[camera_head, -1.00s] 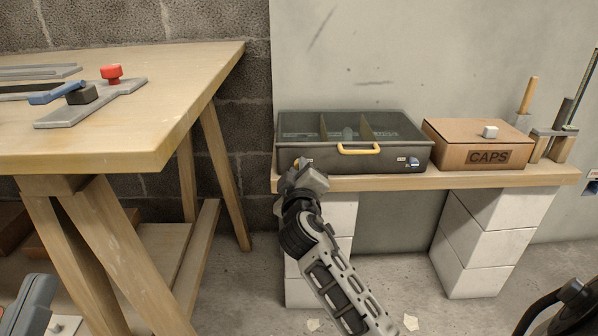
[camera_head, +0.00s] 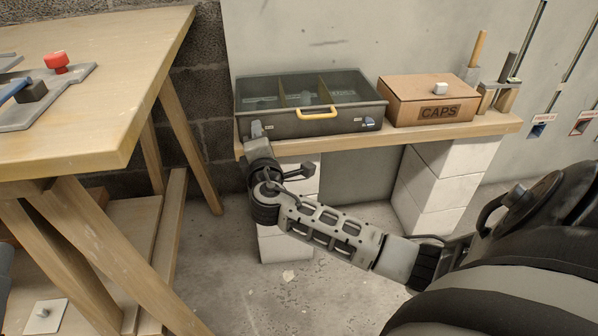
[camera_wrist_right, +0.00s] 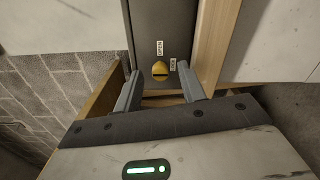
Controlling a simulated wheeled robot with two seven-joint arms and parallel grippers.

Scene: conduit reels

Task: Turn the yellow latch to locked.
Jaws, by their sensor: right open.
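The yellow latch (camera_wrist_right: 160,71) is a small round knob on the front of the grey-green case, seen in the right wrist view. Its narrower end appears to face the upper label, which seems to read OPEN; a second label beside it is too small to read surely. My right gripper (camera_wrist_right: 160,68) is open, with one finger on each side of the latch in the picture; contact cannot be told. In the head view the case (camera_head: 345,125) sits on the shelf, and my right gripper (camera_head: 255,130) is at its front left corner, hiding the latch.
The case has a yellow handle (camera_head: 317,114). A cardboard CAPS box (camera_head: 400,108) stands to its right on the wooden shelf (camera_head: 480,129). A workbench (camera_head: 120,60) with a red knob (camera_head: 56,62) stands at left. Open floor lies between bench and shelf.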

